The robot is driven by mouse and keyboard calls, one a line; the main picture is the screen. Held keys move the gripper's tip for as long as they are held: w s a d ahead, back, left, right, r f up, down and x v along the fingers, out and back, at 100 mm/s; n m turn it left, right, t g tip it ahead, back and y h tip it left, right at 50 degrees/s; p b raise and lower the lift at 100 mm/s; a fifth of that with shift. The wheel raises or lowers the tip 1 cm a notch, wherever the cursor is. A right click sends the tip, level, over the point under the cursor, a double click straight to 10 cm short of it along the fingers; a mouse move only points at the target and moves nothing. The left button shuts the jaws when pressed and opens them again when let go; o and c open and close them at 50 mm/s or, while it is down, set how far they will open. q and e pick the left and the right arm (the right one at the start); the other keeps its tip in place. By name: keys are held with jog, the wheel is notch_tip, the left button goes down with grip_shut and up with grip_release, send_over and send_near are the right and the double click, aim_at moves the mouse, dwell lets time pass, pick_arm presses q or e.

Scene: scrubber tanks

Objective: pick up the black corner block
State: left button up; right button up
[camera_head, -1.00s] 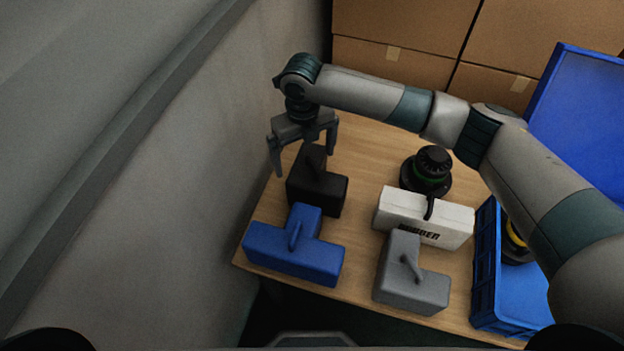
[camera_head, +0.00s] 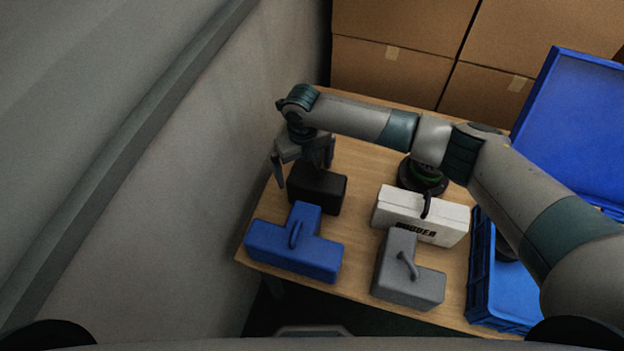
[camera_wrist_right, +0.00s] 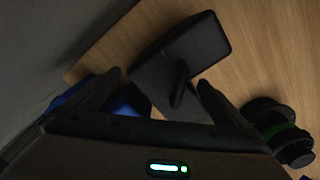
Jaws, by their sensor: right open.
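The black corner block (camera_head: 318,190) lies on the wooden table at its left side, behind the blue block. In the right wrist view the black block (camera_wrist_right: 182,58) shows its L shape and its upright handle. My right gripper (camera_head: 305,176) is open, pointing down over the far part of the block. In the right wrist view its fingertips (camera_wrist_right: 160,88) lie on either side of the handle. The gripper hides the handle in the head view. I cannot tell whether the fingers touch the block. My left gripper is not in view.
A blue block (camera_head: 292,250) with a handle lies just in front. A white block (camera_head: 425,212), a grey block (camera_head: 408,280) and a black-green round device (camera_head: 420,178) stand to the right. A blue crate (camera_head: 482,270) stands at the right edge. A grey wall (camera_head: 190,190) rises close on the left.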

aim_at(304, 174)
jog(key=shift+a+f+p, duration=0.1)
jog(key=shift+f+p, duration=0.5)
jog(key=shift+f, duration=1.15)
jog(key=shift+w, duration=0.1)
jog(key=c, duration=1)
